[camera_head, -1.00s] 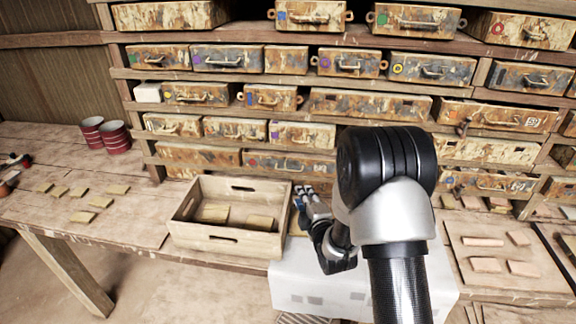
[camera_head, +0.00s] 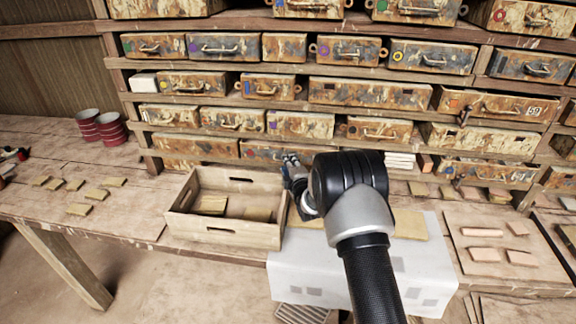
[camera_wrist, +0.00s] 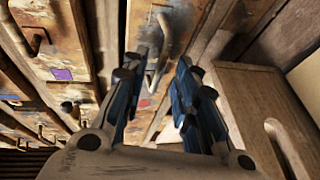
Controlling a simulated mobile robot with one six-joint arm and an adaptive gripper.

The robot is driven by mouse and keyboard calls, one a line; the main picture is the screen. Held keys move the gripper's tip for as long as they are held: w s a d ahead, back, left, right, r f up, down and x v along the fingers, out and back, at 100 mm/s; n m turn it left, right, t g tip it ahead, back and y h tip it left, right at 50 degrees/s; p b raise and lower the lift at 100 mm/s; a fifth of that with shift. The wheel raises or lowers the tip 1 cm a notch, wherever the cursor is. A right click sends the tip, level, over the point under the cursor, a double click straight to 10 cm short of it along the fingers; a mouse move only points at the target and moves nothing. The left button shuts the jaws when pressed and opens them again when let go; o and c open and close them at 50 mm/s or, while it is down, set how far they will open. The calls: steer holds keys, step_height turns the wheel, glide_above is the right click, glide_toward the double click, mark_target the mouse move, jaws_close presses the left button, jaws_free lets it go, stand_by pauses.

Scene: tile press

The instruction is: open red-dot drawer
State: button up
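The drawer with a small red dot sits in the lowest row of the rack, behind the wooden crate. Its front (camera_head: 262,151) is worn orange-brown and grey, and my gripper partly covers its right side. In the wrist view the red mark (camera_wrist: 145,103) shows between my fingers. A curved metal handle (camera_wrist: 159,75) stands out from that front. My gripper (camera_wrist: 163,60) is open, with one blue-black finger on each side of the handle. I cannot tell whether either finger touches it. The drawer looks closed in the rack.
An open wooden crate (camera_head: 225,237) with tan tiles stands on the bench close to my gripper; its wall (camera_wrist: 250,110) shows in the wrist view. Red tins (camera_head: 110,129) and loose tiles (camera_head: 78,209) lie left.

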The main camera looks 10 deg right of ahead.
steer(key=shift+w+f, duration=0.1)
steer(key=shift+w, duration=0.6)
jaws_close()
stand_by(0.4)
